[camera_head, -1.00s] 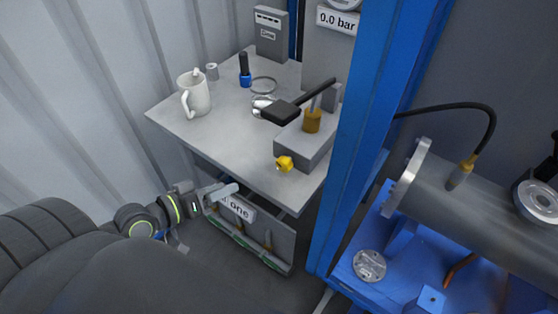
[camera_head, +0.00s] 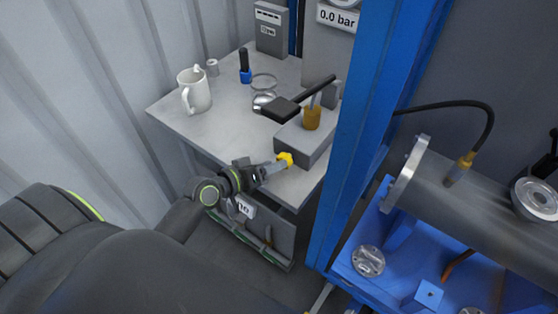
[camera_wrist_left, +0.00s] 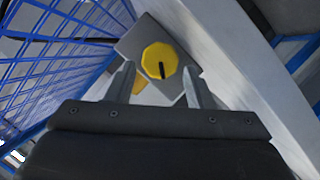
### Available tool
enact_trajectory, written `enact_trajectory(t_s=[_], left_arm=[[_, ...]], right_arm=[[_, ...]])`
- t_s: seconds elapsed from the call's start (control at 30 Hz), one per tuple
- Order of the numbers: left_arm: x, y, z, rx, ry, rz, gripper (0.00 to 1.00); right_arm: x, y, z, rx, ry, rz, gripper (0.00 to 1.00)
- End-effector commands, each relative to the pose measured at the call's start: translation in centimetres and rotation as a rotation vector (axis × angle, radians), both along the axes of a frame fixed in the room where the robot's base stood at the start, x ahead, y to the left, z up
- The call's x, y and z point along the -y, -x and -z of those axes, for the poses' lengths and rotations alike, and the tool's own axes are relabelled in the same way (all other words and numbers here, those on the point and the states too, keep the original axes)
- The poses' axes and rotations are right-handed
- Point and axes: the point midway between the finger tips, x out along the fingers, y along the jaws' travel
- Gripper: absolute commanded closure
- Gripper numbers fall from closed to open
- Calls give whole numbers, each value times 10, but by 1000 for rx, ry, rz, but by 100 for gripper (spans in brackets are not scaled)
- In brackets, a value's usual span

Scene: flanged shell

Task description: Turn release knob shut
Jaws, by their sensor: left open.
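The yellow release knob (camera_head: 285,159) sits low on the front of the grey pump block (camera_head: 306,143) on the table. In the left wrist view the knob (camera_wrist_left: 159,61) is an eight-sided yellow disc with a dark line running from its middle down to the lower edge. My left gripper (camera_head: 279,163) is at the knob in the head view. In the left wrist view its fingers (camera_wrist_left: 158,79) are open, one toward each side of the knob; I cannot tell whether they touch it. My right gripper is not in view.
The table (camera_head: 185,135) holds a white mug (camera_head: 194,91), a blue-based marker (camera_head: 245,68), a ring and a black-handled pump lever (camera_head: 300,100). A blue post (camera_head: 350,150) stands close right of the table. A grey bin (camera_head: 275,240) is below.

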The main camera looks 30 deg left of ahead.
Motion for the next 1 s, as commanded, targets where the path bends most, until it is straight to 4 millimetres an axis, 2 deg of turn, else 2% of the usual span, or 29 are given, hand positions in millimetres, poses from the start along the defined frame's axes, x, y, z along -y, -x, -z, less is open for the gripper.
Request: enact_trajectory(t_s=[0.03, 0.2, 0.57, 0.83, 1.0], left_arm=[[4, -8, 1, 1, 3, 0, 52], [10, -24, 8, 1, 0, -1, 52], [12, -28, 10, 0, -1, 0, 52], [12, -28, 10, 0, -1, 0, 84], [12, -28, 9, 2, -8, 0, 84]], right_arm=[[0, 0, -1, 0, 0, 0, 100], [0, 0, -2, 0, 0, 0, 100], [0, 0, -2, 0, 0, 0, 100], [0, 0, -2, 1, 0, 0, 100], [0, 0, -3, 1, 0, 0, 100]])
